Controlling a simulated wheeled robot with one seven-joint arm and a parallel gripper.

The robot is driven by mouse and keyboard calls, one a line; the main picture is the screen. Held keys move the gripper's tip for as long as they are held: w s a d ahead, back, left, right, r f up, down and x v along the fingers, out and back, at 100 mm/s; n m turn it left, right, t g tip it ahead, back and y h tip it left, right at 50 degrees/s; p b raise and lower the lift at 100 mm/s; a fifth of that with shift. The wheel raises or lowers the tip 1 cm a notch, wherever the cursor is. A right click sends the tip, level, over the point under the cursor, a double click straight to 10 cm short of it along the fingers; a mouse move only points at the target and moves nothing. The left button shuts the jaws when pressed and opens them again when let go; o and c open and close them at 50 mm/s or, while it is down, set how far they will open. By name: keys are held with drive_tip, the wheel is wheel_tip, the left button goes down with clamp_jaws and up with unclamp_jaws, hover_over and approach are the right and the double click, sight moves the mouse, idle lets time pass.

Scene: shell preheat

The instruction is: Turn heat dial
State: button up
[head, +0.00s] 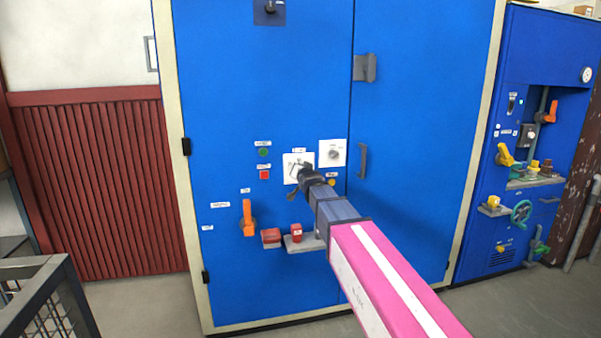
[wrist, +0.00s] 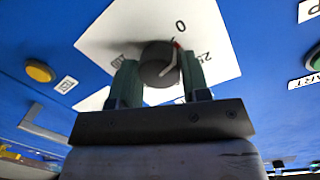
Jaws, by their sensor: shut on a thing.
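The heat dial is a dark round knob (wrist: 158,64) with a light pointer line, on a white plate (wrist: 100,40) printed with 0 and 25. In the wrist view the pointer lies near a small red mark, to the right of the knob's middle. My gripper (wrist: 157,82) has one green-grey finger on each side of the knob and is shut on it. In the head view my gripper (head: 303,178) reaches the left white plate (head: 291,160) on the blue cabinet, and mostly hides the knob there.
A second white dial plate (head: 332,153) sits just right. Green (head: 264,152) and red (head: 264,174) buttons are to the left. A yellow button (wrist: 39,71) shows in the wrist view. An orange lever (head: 247,217) and red blocks on ledges (head: 305,243) are below. Cabinet handles (head: 363,160) stick out at right.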

drive_tip(key=shift+f+n, duration=0.1)
drive_tip(key=shift+n, duration=1.1)
drive_tip(key=o, duration=0.9)
drive_tip(key=v, duration=1.1)
drive_tip(key=shift+a, duration=0.1)
